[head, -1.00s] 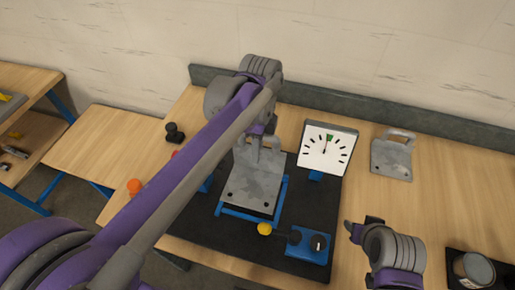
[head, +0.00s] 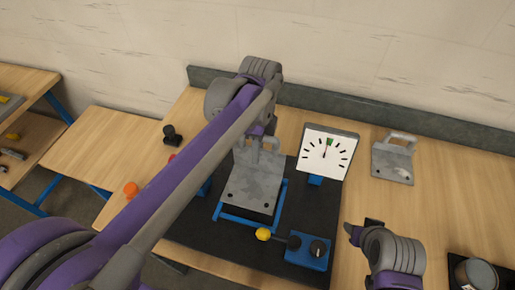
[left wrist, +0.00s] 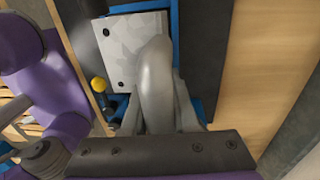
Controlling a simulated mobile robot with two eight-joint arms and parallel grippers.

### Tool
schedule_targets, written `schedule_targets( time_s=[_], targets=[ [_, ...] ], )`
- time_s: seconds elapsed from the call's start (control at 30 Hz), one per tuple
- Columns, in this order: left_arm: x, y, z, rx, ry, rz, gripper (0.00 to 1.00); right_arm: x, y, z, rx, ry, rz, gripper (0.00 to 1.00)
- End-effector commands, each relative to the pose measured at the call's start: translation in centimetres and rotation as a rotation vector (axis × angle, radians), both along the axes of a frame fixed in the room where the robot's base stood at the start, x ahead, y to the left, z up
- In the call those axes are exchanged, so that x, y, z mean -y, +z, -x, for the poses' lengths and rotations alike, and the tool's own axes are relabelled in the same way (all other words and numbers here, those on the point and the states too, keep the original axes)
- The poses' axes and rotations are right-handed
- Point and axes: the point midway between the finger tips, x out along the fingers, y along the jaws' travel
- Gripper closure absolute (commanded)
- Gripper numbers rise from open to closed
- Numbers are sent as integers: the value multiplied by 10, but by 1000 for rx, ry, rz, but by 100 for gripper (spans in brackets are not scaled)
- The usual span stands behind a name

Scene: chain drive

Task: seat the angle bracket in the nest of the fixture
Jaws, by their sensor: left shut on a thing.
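The grey angle bracket (head: 253,186) is over the blue fixture frame (head: 238,218) on the dark base plate. Its flat plate lies inside the frame's outline in the head view; a dark gap shows at its front edge. I cannot tell whether it rests in the nest or hovers above it. My left gripper (head: 265,143) is shut on the bracket's handle at the rear, partly hidden by my arm. In the left wrist view the handle (left wrist: 155,80) and plate (left wrist: 130,45) show close up. My right gripper (head: 364,228) is over the table at the right, apart from the fixture; its jaw opening is unclear.
A dial gauge (head: 328,152) stands right of the fixture. A yellow-knobbed lever (head: 263,234) and blue box (head: 309,250) are at its front. Another grey bracket (head: 393,160) lies at the right. A black knob (head: 172,135) and orange knob (head: 131,189) are at left.

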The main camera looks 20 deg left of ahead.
Motion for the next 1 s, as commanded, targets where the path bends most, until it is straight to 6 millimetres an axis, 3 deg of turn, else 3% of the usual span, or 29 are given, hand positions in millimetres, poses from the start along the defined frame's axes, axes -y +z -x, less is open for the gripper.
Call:
schedule_targets(
  time_s=[0.5, 1.0],
  targets=[
    [0, -42, 1, -3, 0, 0, 100, 0, -32, 16, -30, 0, 0, 50],
    [0, -48, 0, 0, 0, 0, 100, 0, -36, 17, -33, 0, 0, 50]
  ],
)
